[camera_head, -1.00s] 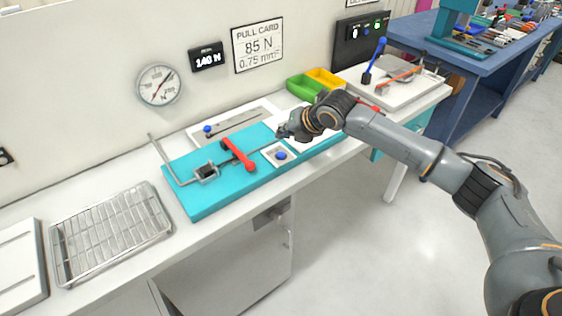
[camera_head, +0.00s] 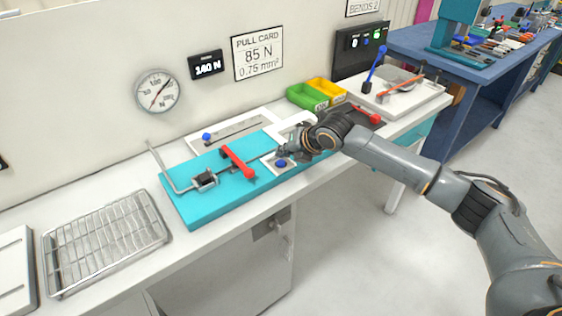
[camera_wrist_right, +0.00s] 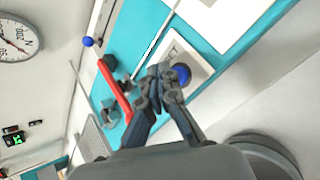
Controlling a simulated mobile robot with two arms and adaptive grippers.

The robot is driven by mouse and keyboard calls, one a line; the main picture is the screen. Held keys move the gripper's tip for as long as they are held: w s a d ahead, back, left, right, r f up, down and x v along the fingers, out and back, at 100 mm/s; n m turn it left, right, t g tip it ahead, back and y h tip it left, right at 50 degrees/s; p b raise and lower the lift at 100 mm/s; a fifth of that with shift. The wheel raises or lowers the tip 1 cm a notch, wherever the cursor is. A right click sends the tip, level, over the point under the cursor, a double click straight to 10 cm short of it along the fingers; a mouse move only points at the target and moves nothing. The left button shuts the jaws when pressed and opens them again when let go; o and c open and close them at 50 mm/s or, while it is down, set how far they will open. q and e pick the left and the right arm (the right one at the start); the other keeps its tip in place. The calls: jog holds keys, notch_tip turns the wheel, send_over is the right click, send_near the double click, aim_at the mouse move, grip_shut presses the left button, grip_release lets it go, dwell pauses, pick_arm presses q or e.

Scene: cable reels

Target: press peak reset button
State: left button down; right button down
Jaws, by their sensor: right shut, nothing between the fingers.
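The blue round button (camera_head: 281,163) sits on a small white plate at the front edge of the teal fixture (camera_head: 215,206). In the wrist view the button (camera_wrist_right: 182,74) is on its white plate (camera_wrist_right: 196,62), which has partly hidden lettering ending in "SET". My right gripper (camera_head: 286,150) is shut and empty, just behind the button in the head view. In the wrist view its fingertips (camera_wrist_right: 160,74) are right beside the button over the plate. I cannot tell whether they touch. My left gripper is out of view.
A red lever (camera_head: 238,161) crosses the fixture left of the button. Behind stand a dial gauge (camera_head: 157,91) and a display (camera_head: 206,64) reading 140 N. A wire rack (camera_head: 105,240) lies at left; green (camera_head: 306,96) and yellow bins stand behind my right arm.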

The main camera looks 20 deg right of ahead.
aim_at(283, 163)
jog(key=shift+f, duration=0.1)
dwell(0.7)
jog(key=shift+f, duration=0.25)
jog(key=shift+f, duration=0.55)
dwell(0.8)
jog(key=shift+r, duration=0.1)
jog(key=shift+r+p, duration=0.75)
jog(key=shift+p, duration=0.25)
notch_tip(283, 163, up, 5)
jog(key=p, duration=0.5)
jog(key=shift+r, duration=0.1)
